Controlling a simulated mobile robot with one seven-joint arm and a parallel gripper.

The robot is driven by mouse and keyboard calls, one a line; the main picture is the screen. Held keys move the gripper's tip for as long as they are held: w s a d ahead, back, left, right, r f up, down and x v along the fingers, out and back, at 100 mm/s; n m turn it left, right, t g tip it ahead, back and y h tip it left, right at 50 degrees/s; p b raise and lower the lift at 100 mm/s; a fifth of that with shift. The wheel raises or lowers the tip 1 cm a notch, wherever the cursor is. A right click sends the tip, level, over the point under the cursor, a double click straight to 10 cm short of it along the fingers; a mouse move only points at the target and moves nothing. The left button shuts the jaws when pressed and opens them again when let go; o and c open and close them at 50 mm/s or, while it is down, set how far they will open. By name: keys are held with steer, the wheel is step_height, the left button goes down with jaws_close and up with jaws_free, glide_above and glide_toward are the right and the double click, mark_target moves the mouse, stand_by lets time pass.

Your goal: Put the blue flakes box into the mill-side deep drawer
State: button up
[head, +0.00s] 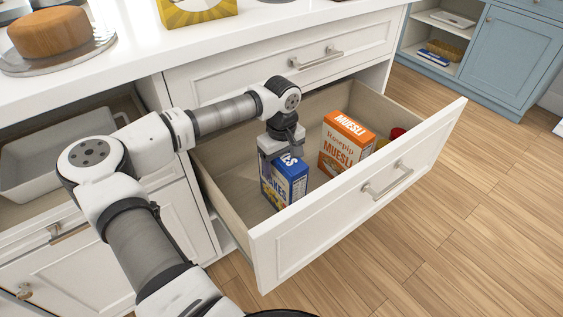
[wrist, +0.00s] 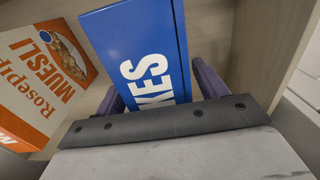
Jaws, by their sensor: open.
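The blue flakes box (head: 284,181) stands upright inside the open deep drawer (head: 283,254), towards its left side. In the wrist view the blue box (wrist: 140,52) lies between the two fingers of my gripper (wrist: 160,90). In the head view my gripper (head: 279,152) is directly over the top of the box and hides part of it. The fingers are open, one on each side of the box. I cannot tell whether either finger touches it.
An orange muesli box (head: 345,144) stands in the drawer right of the blue box, with a red-topped item (head: 397,133) beyond it. A closed drawer (head: 290,62) is above. A grey bin (head: 52,155) sits at left. The counter (head: 255,35) runs behind.

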steer(key=shift+r, duration=0.15)
step_height(320, 180, up, 12)
steer(key=shift+f+p, duration=0.1)
steer(key=shift+p, duration=0.8)
